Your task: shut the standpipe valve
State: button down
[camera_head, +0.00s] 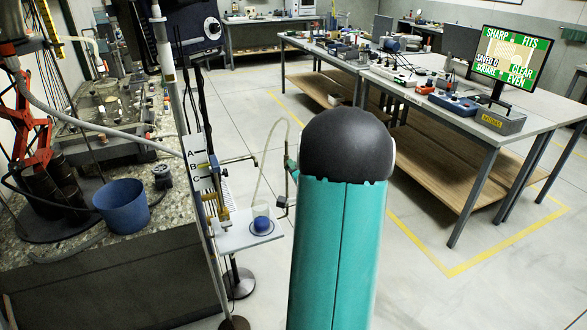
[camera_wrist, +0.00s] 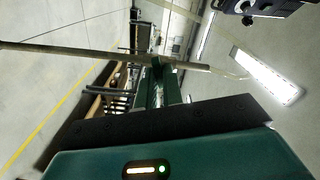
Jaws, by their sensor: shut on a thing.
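The standpipe stand (camera_head: 205,190) is left of my teal arm in the head view, with a board marked A, B and C. A long pale pipe (camera_wrist: 90,52) crosses the wrist view. A small dark valve (camera_wrist: 157,66) appears to sit on it, between my fingertips. My gripper (camera_wrist: 160,80) is closed there; the exact contact is too dark to make out. In the head view my gripper (camera_head: 289,167) is mostly hidden behind my arm. A clear tube (camera_head: 262,165) hangs by it, above a cup with blue in it (camera_head: 261,220) on a pale plate.
A stone-topped bench with a blue bucket (camera_head: 122,205) and a red jack (camera_head: 32,130) stands at the left. A workbench (camera_head: 470,115) with a monitor (camera_head: 510,58) stands at the right. Yellow lines mark the floor around it. Some floor between the benches is clear.

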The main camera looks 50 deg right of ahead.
jog(key=m, duration=0.5)
jog(key=shift+f, duration=0.1)
jog(key=shift+m, duration=0.3)
jog(key=shift+s+f, duration=0.1)
dwell(1.3)
jog(key=c, duration=1.5)
grip_release()
jog(key=shift+c, duration=0.2)
jog(key=v, duration=1.3)
jog(key=shift+s+a, duration=0.15)
jog(key=shift+s, duration=0.15)
